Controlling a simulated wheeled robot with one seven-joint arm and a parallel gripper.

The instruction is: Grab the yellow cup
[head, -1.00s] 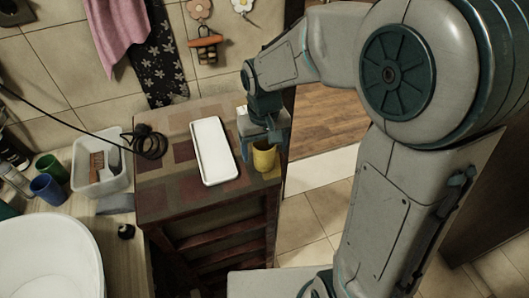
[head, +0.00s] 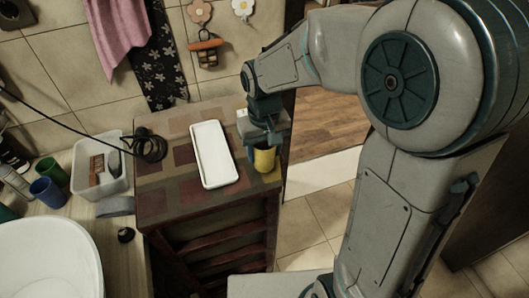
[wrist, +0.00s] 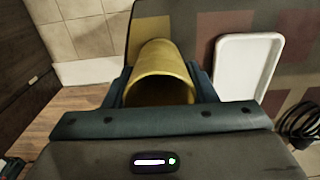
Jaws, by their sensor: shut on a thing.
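The yellow cup (head: 264,160) stands near the right edge of the wooden cabinet top in the head view. In the wrist view the yellow cup (wrist: 161,72) lies between the two jaws, with its open rim facing the camera. My gripper (head: 268,147) is above and around the cup, and in the wrist view my gripper (wrist: 160,90) is shut on it, one finger on each side. The lower part of the cup's near rim is hidden by the gripper body in the wrist view.
A white tray (head: 212,155) lies on the cabinet top (head: 160,205), left of the cup. A black coiled cable (head: 150,145) lies farther left. A white bin (head: 88,180), a blue cup (head: 47,192) and a green cup (head: 52,170) stand on the counter. Open floor lies right of the cabinet.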

